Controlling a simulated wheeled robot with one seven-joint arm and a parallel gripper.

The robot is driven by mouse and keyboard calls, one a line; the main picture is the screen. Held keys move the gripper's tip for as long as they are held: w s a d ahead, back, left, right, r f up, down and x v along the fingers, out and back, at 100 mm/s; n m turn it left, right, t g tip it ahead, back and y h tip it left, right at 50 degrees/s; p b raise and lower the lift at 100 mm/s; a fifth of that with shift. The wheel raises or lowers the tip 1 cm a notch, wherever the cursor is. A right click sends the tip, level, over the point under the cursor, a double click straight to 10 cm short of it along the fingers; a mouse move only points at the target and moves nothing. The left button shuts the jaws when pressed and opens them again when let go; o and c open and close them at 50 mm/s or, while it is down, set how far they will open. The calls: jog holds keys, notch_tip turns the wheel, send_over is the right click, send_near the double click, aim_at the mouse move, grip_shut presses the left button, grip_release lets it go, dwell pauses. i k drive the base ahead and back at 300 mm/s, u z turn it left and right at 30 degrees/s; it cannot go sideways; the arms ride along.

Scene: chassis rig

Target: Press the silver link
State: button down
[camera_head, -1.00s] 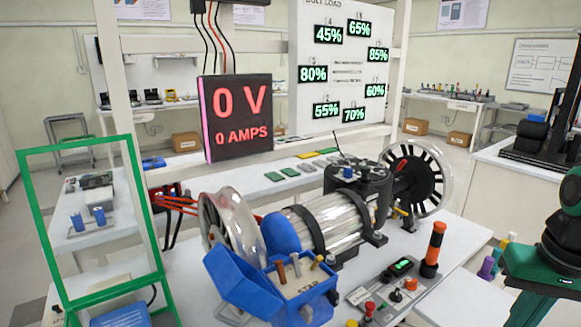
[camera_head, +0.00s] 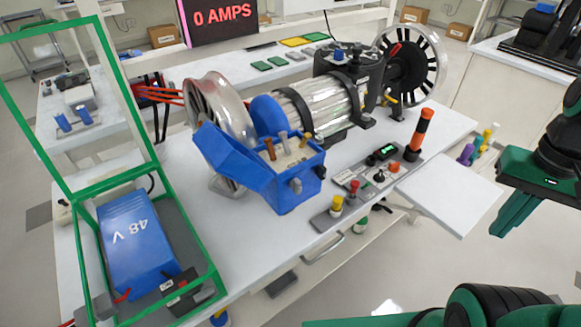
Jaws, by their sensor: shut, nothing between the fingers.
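An open blue box (camera_head: 255,178) stands on the white bench, its blue lid tilted to the left. Several short upright pieces stand in its top: a copper-brown one (camera_head: 270,149), a silver-grey one (camera_head: 284,143) that may be the silver link, and a brass-tinted one (camera_head: 305,141). A grey knob shows on the box's front. My gripper (camera_head: 512,222), dark green, is shut and empty at the far right, beyond the bench's right side and well apart from the box. Nothing covers the upright pieces.
A silver motor (camera_head: 318,108) with wheels lies behind the box. A control panel (camera_head: 372,180) with an orange-black handle stands to its right. A green frame around a blue 48 V battery (camera_head: 138,245) is at left. A white shelf (camera_head: 450,192) juts out right.

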aim_at(283, 134)
jog(key=u, duration=0.1)
jog(key=k, duration=1)
jog(key=u, duration=0.45)
jog(key=i, duration=1)
jog(key=z, duration=0.05)
